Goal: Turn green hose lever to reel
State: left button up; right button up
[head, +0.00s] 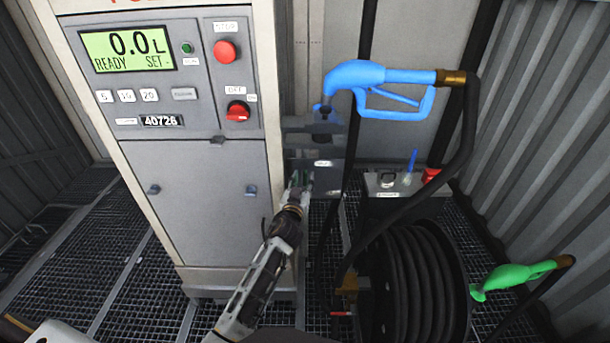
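A green hose nozzle (515,275) hangs at the lower right, beside the black hose reel (410,285). A grey box (385,190) above the reel carries an upright blue lever (411,162) and a red part (431,175). I cannot tell which part is the green hose lever. My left gripper (301,176) is in front of the dark panel beside the pump cabinet, to the left of the grey box and apart from it. Its small fingers look spread with nothing between them. My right gripper is not in view.
The pump cabinet (205,165) stands at the left, its display reading 0.0 L, READY. A blue nozzle (385,80) sits in a holder above my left gripper. Black hose (440,160) loops down to the reel. Corrugated walls close both sides; open grating (110,290) lies at lower left.

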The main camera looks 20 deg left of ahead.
aim_at(304, 177)
pick_arm(q)
jog(key=shift+w+a, duration=0.2)
jog(key=shift+w, duration=1.7)
grip_shut()
